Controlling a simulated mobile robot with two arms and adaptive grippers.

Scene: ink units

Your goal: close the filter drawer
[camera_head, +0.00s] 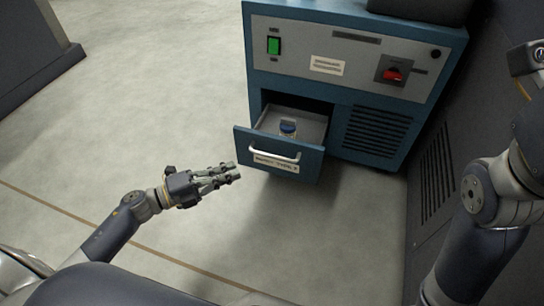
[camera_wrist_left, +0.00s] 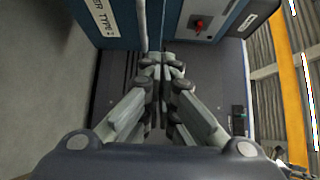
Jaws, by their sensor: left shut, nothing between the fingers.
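The filter drawer (camera_head: 290,168) is pulled out of the lower left of a blue cabinet. Its blue front carries a pale bar handle (camera_head: 275,156) and a label. A small jar with a blue lid (camera_head: 288,126) stands inside the drawer. My left gripper (camera_head: 237,171) is shut and empty, just left of the drawer front and apart from it in the head view. In the left wrist view, the fingers (camera_wrist_left: 162,62) are together, with the drawer front (camera_wrist_left: 108,30) and handle (camera_wrist_left: 142,22) beyond them. My right arm shows at the right edge; its gripper is out of view.
The blue cabinet (camera_head: 356,22) has a green switch (camera_head: 274,45), a red rotary switch (camera_head: 393,75) and a vent grille (camera_head: 376,131). A dark panel with slots (camera_head: 437,180) stands at the right. The floor (camera_head: 150,100) left of the drawer is clear.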

